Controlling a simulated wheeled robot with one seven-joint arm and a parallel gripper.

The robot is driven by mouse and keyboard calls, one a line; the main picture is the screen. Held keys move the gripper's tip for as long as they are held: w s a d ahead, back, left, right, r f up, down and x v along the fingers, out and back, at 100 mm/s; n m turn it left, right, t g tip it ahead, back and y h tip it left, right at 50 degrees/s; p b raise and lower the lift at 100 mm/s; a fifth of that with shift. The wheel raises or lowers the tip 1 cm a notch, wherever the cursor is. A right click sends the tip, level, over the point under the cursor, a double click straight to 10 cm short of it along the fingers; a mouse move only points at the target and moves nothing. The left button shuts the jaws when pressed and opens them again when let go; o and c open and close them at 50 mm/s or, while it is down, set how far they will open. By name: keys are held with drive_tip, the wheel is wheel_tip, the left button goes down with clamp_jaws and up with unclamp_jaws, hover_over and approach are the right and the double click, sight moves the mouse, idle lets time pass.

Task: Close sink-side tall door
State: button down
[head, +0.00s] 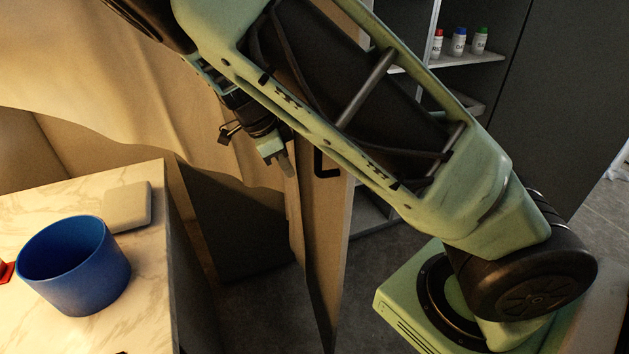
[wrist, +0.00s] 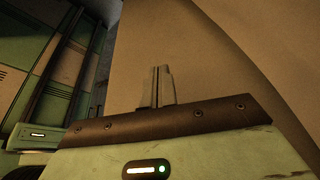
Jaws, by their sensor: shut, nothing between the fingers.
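A tall tan door (head: 330,235) stands open in the middle of the head view, seen at a steep angle. It has a black handle (head: 324,165) on its face. My arm crosses in front of its upper part and hides it. My gripper (head: 286,166) is just left of the door, pointing down, with its fingers together and empty. In the wrist view my gripper (wrist: 157,75) shows its closed fingers in front of a broad tan surface (wrist: 200,50), which looks like the door panel. I cannot tell whether the fingertips touch it.
A marble-topped counter (head: 75,195) at left holds a blue pot (head: 75,262) and a pale flat block (head: 128,205). Open shelves (head: 468,58) with small capped bottles stand behind the door. A dark panel (head: 570,85) is at right. Grey floor (head: 390,265) shows below.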

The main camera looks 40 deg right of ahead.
drive_tip(key=s+d+f+p, duration=0.2)
drive_tip(key=s+d+f, duration=0.1)
drive_tip(key=d+f, duration=0.3)
drive_tip(key=shift+f, duration=0.3)
